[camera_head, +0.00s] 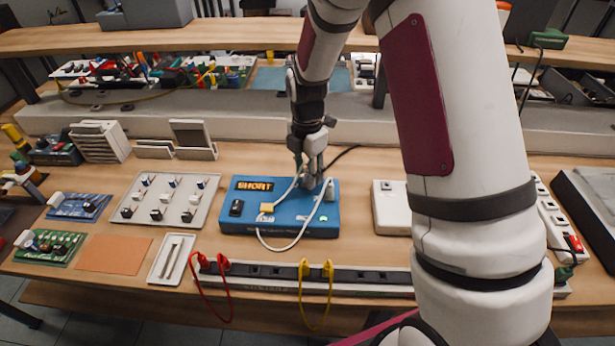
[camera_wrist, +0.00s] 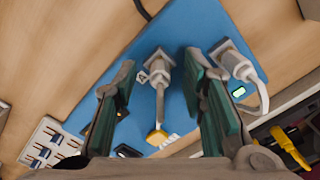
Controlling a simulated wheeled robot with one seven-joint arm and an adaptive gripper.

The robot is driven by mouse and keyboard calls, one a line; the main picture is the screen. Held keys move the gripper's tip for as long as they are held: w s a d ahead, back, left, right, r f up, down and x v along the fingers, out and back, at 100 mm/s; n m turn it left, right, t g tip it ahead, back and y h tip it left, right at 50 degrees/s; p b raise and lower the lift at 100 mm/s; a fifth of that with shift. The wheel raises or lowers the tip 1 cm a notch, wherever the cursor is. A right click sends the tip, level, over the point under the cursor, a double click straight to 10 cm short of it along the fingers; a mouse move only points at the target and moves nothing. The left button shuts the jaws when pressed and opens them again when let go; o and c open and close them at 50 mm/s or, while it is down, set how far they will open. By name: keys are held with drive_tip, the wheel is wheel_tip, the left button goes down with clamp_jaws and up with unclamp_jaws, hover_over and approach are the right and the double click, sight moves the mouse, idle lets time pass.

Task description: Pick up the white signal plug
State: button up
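A blue box (camera_head: 285,222) with a lit display reading "SHORT" stands on the bench. Two white plugs with white cables are on it. In the wrist view, one white plug (camera_wrist: 159,66) appears between my fingers, its cable running to a yellow piece (camera_wrist: 158,137). The other white plug (camera_wrist: 232,60) is to the right, outside the right finger; it also shows in the head view (camera_head: 329,190). Which one is the signal plug I cannot tell. My gripper (camera_head: 312,181) points down over the box's back. It is open, with gaps between both green-padded fingers (camera_wrist: 160,75) and the plug.
A power strip (camera_head: 345,275) with red and yellow leads lies in front of the box. A tray of switches (camera_head: 165,200) is at left. A white box (camera_head: 390,208) is at right, near my arm. A shelf (camera_head: 230,38) stands behind.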

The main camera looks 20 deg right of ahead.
drive_tip(key=shift+f, duration=0.2)
clamp_jaws()
